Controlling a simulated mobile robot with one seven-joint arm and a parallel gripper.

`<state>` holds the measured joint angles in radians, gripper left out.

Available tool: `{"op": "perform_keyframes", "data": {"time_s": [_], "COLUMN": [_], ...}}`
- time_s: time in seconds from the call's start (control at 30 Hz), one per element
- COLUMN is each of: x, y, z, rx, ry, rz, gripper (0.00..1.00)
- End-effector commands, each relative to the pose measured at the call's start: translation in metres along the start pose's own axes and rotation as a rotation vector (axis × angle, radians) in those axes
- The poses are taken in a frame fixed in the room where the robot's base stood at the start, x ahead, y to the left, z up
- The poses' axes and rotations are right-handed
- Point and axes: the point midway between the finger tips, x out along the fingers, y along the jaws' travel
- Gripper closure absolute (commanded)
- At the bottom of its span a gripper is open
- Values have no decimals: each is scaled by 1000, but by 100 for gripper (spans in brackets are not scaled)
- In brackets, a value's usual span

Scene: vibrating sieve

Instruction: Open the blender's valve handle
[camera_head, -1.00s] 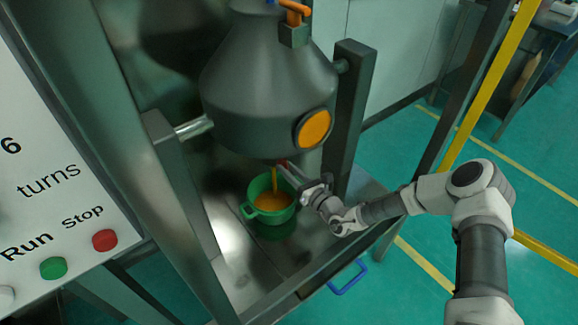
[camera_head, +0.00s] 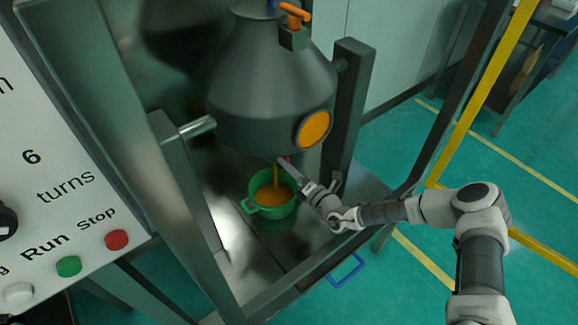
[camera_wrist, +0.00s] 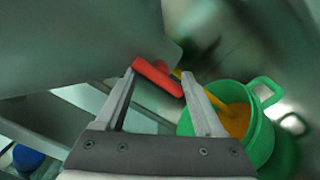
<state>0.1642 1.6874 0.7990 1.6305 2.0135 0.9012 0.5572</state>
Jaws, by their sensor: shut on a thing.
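The blender (camera_head: 265,85) is a dark grey cone-shaped vessel hung between two metal posts. Its red valve handle (camera_wrist: 158,77) is at the bottom outlet; only a small bit of it shows in the head view (camera_head: 287,158). My gripper (camera_wrist: 160,85) is shut on the red handle, which spans between its two fingertips in the wrist view. In the head view, my gripper (camera_head: 290,168) is just under the vessel. An orange stream (camera_head: 275,175) runs from the outlet into a green pot (camera_head: 249,205) below, which holds orange material.
The pot stands on a metal tray (camera_head: 265,258) close beside my gripper. Metal posts (camera_head: 347,110) flank the blender. A control panel (camera_head: 90,190) with red, green and white buttons is at the left. A blue handle (camera_head: 345,277) sticks out below the tray.

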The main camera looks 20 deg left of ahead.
Motion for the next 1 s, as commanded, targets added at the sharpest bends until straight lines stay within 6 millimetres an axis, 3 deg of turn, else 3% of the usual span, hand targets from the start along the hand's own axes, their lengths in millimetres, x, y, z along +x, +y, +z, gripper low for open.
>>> {"op": "perform_keyframes", "data": {"time_s": [0.1, 0.63, 0.67, 0.8, 1.0], "x": [0, 2, 2, 2, 2], "y": [1, 5, 5, 5, 5], "z": [-1, -2, -2, -2, -1], "rx": [86, 114, 115, 115, 110], "ry": [-9, -10, -10, -10, -10], "rz": [-4, 2, 2, 3, 4], "gripper": [83, 79, 22, 0, 0]}}
